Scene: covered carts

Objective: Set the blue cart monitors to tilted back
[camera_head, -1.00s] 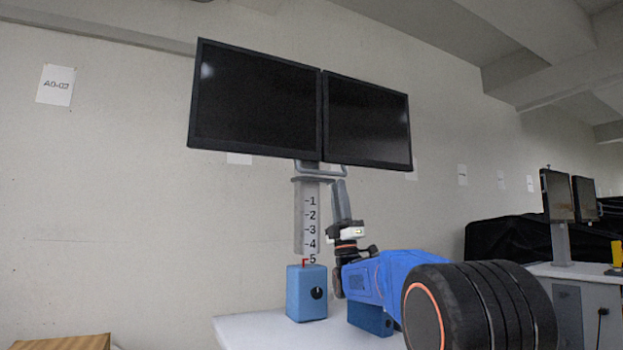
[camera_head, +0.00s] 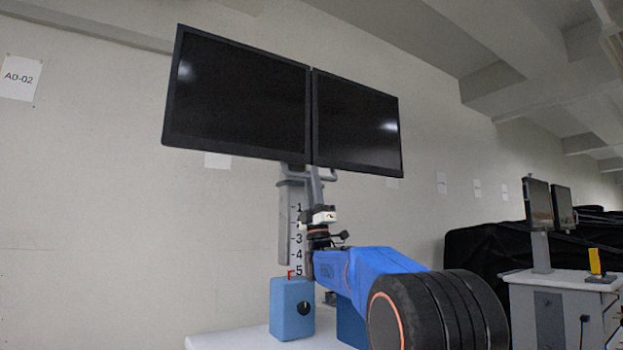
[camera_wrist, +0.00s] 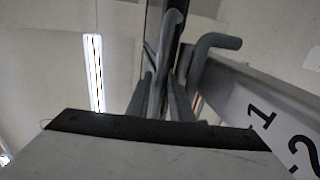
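Two black monitors, the left one (camera_head: 238,95) and the right one (camera_head: 357,122), stand side by side on a grey column (camera_head: 291,235) with a number scale. A grey bar handle (camera_head: 328,177) hangs under them; its bent end (camera_wrist: 218,41) shows in the wrist view. I cannot tell their exact tilt. A blue box (camera_head: 291,308) with a black knob sits on the cart top at the column's foot. My gripper (camera_head: 316,180) points up beside the column, just below the monitors, at the handle. In the wrist view grey bars and fingers overlap, so its grip is unclear.
The white cart top (camera_head: 235,341) lies below. At right, another cart (camera_head: 565,283) carries two monitors (camera_head: 548,204) and a yellow part (camera_head: 595,262). A black cover (camera_head: 485,250) stands behind it. A pale wall with paper signs is behind the column.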

